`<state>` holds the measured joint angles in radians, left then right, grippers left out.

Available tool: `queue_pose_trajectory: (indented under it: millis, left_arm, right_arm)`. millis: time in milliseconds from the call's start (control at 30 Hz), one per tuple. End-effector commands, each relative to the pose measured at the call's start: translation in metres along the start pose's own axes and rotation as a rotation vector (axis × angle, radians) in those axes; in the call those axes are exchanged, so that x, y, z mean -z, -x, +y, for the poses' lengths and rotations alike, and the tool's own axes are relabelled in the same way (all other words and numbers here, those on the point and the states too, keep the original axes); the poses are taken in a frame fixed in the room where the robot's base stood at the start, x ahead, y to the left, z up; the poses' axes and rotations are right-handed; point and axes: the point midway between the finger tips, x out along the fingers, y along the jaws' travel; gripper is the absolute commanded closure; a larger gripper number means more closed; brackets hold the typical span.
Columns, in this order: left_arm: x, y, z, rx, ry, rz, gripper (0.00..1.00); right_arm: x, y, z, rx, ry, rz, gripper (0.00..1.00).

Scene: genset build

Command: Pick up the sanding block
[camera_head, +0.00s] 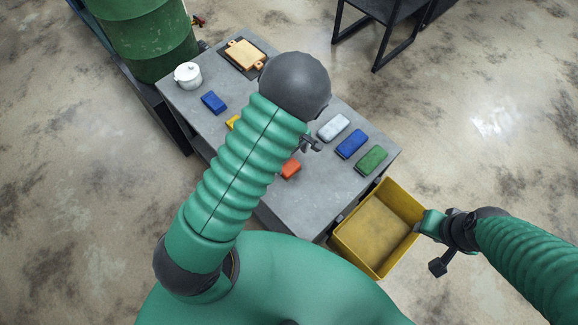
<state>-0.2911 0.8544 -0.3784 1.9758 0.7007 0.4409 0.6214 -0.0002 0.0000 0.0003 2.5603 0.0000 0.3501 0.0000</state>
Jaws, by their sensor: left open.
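Several small coloured blocks lie on the grey table (300,205): a blue one (213,102) at left, a yellow one (233,121) partly hidden by my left arm, an orange-red one (290,169), a white one (333,127), a second blue one (351,144) and a green one (371,160). I cannot tell which is the sanding block. My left gripper (311,144) is open over the table, between the orange-red and white blocks, mostly hidden behind my arm. My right gripper (432,243) is beside the yellow bin's right side; whether it grips the bin is unclear.
The open yellow bin (345,248) stands at the table's front right and looks empty. A white pot (188,75) and a dark tray (232,58) with a tan board (245,54) sit at the table's far left. A green drum (145,40) stands behind.

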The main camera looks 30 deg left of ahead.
Motion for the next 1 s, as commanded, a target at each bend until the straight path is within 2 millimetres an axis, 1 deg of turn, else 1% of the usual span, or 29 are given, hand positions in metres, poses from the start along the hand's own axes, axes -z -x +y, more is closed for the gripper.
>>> queue_pose_trajectory:
  millis: [33, 167, 300, 400, 500, 633, 667, 1000]
  left_arm:
    - [0.000, -0.007, 0.000, 0.001, 0.001, -0.001, 0.09]
    - [0.002, -0.019, -0.001, 0.002, 0.000, -0.002, 0.09]
    - [0.009, -0.045, -0.006, 0.004, 0.003, -0.005, 0.09]
    - [0.009, -0.060, -0.004, 0.001, 0.000, -0.005, 0.09]
    - [0.009, -0.065, -0.004, 0.000, 0.000, -0.005, 0.09]
    - [0.009, -0.065, -0.004, -0.001, 0.000, -0.003, 0.09]
    - [0.009, -0.065, -0.004, -0.001, -0.001, -0.003, 0.10]
    - [0.008, -0.064, -0.004, 0.000, -0.001, -0.003, 0.55]
  right_arm:
    - [0.000, 0.000, 0.000, 0.000, 0.000, 0.000, 0.64]
    - [0.001, 0.002, 0.000, 0.000, -0.001, 0.000, 0.64]
    - [0.002, 0.007, 0.000, 0.000, -0.001, 0.000, 0.64]
    - [0.002, 0.007, 0.000, 0.000, -0.001, 0.000, 0.64]
    - [0.002, 0.007, 0.000, 0.000, -0.001, 0.000, 0.64]
    - [0.002, 0.007, 0.000, 0.000, 0.000, 0.000, 0.64]
    - [0.002, 0.007, 0.000, 0.000, 0.000, 0.000, 0.64]
    - [0.002, 0.007, 0.000, 0.000, 0.000, 0.000, 0.64]
